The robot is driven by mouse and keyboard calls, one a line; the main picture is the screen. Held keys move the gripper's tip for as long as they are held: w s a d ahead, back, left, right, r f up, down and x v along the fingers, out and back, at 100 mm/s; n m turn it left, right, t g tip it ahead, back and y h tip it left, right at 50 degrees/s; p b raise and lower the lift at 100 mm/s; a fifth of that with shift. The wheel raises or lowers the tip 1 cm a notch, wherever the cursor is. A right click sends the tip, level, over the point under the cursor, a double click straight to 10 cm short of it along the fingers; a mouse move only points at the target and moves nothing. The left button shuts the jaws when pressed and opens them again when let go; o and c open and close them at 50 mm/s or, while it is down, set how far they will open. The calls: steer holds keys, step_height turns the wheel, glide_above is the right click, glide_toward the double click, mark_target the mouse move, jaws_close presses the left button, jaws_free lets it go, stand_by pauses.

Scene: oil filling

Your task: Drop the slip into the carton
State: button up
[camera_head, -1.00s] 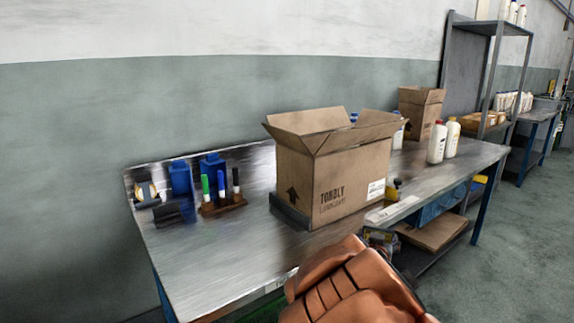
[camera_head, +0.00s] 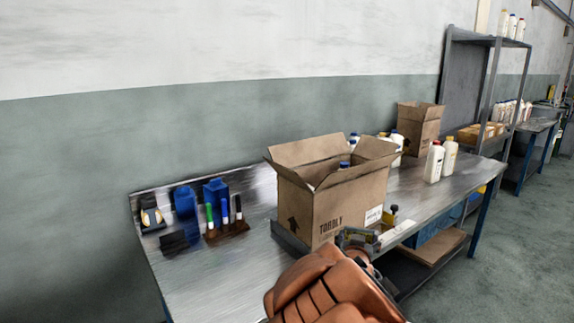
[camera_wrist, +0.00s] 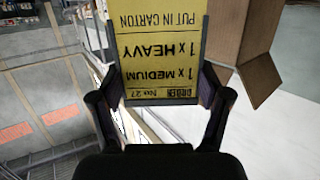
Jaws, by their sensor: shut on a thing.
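A yellow order slip (camera_wrist: 162,50) is held between the two fingers of my gripper (camera_wrist: 160,88). In the wrist view its print appears upside down and includes "PUT IN CARTON", "1 x HEAVY" and "1 x MEDIUM". The open cardboard carton (camera_head: 340,208) stands on the bench with its flaps spread and a blue bottle cap showing inside. My gripper (camera_head: 357,240) is in front of the carton's lower right side in the head view, below its rim. Part of a cardboard box (camera_wrist: 238,35) shows right of the slip in the wrist view. I cannot make out the slip in the head view.
The metal bench (camera_head: 205,283) holds a marker stand (camera_head: 228,229) and blue containers (camera_head: 215,191) on the left. White bottles (camera_head: 433,163) and a second carton (camera_head: 418,130) stand to the right. A small yellow-and-black object (camera_head: 393,214) sits right of the open carton.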

step_height(320, 180, up, 5)
steer(key=p, duration=0.4)
steer(key=shift+r, duration=0.1)
